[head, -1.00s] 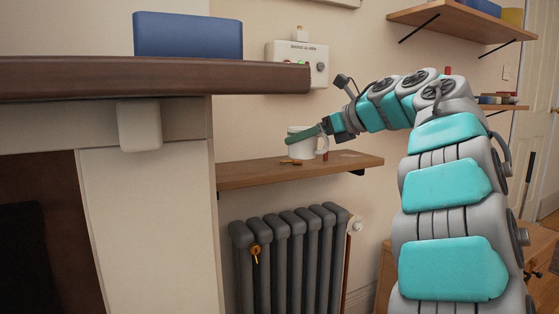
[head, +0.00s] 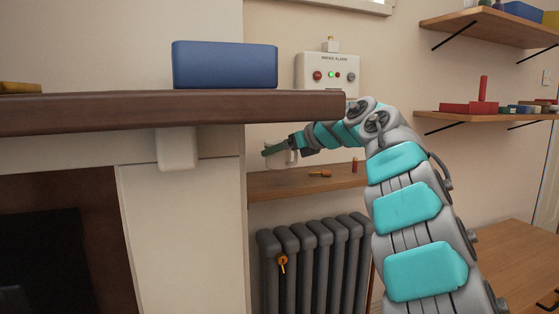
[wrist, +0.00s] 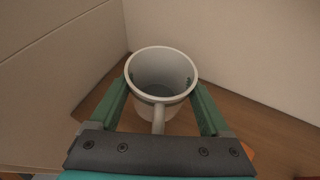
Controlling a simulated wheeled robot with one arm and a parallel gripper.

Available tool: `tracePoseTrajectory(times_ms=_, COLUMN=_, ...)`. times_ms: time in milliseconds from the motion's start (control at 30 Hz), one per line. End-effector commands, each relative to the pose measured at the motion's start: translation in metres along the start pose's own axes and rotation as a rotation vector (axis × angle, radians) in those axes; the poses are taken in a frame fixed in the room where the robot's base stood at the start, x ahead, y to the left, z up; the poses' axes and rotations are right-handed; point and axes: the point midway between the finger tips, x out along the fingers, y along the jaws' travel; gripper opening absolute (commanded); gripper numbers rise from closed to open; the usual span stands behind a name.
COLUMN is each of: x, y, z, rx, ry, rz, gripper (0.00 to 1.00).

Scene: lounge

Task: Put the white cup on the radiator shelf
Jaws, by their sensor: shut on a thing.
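The white cup (head: 284,160) is at the left end of the wooden radiator shelf (head: 262,187), close to the chimney breast. The shelf (wrist: 262,132) shows beneath and beside the cup. I cannot tell whether the cup's base touches the shelf.
An orange-handled tool (head: 320,174) and a small red item (head: 355,165) are on the shelf, right of the cup. The dark mantel (head: 180,110) juts out at the left and bears a blue box (head: 225,66). A grey radiator (head: 310,262) stands below the shelf.

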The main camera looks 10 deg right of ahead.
Motion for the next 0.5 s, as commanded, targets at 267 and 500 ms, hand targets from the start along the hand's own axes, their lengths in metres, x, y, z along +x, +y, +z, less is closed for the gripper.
tracePoseTrajectory(times_ms=267, x=0.011, y=0.001, z=-0.02, rx=0.001, ry=0.001, rz=-0.002, gripper=0.12)
tracePoseTrajectory(times_ms=500, x=0.016, y=0.001, z=-0.032, rx=0.0, ry=0.0, rz=-0.001, gripper=0.12)
